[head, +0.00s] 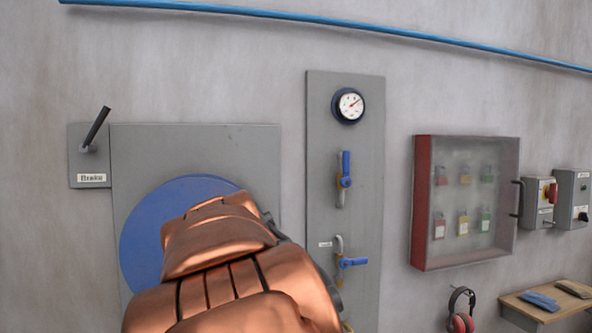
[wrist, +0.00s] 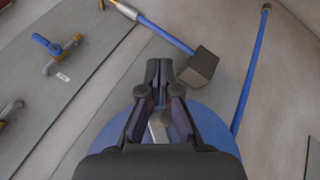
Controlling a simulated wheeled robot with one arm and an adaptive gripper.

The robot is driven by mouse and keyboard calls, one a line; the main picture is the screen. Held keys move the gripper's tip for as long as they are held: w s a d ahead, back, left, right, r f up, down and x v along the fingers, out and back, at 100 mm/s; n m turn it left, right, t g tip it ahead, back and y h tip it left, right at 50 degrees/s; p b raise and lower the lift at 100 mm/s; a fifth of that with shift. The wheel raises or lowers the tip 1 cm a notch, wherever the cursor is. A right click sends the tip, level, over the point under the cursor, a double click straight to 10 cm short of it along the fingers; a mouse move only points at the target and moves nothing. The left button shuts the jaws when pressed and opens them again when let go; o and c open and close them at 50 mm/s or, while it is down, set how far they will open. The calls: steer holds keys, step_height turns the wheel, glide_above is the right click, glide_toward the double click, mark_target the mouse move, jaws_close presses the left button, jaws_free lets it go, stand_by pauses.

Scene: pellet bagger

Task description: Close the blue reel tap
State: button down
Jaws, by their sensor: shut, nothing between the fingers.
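Two taps with blue handles sit on a tall grey panel (head: 345,215) in the head view. The upper tap (head: 345,170) has its handle upright, in line with its pipe. The lower tap (head: 351,262) has its handle lying sideways across its pipe, with a small white label beside it. I cannot read which is the reel tap. A blue-handled tap with a brass body (wrist: 53,50) and a label shows at the left of the wrist view. My gripper (wrist: 158,72) is shut and empty, apart from that tap. My copper arm hides the fingers in the head view.
A blue reel disc (head: 150,235) is partly behind my arm; it also shows below my gripper (wrist: 215,125). A dark block (wrist: 200,66) on a blue hose is near my fingertips. A red lock cabinet (head: 424,203) and a wooden shelf (head: 522,309) are right.

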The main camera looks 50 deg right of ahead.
steer(key=w+d+r+h+b, duration=0.25)
steer(key=d+r+h, duration=0.35)
steer(key=d+r, duration=0.7)
steer(key=n+h+b, duration=0.2)
steer(key=n+h, duration=0.2)
steer(key=h, duration=0.1)
glide_toward(342, 161)
steer(key=w+a, duration=0.2)
steer(key=a, duration=0.4)
steer(key=shift+s+d+f+p, duration=0.15)
steer(key=shift+d+p, duration=0.55)
steer(key=shift+d, duration=2.4)
steer(key=shift+s+d+r+p, duration=0.15)
steer(key=shift+d+p, duration=0.55)
steer(key=shift+d, duration=2.4)
steer(key=shift+p, duration=0.35)
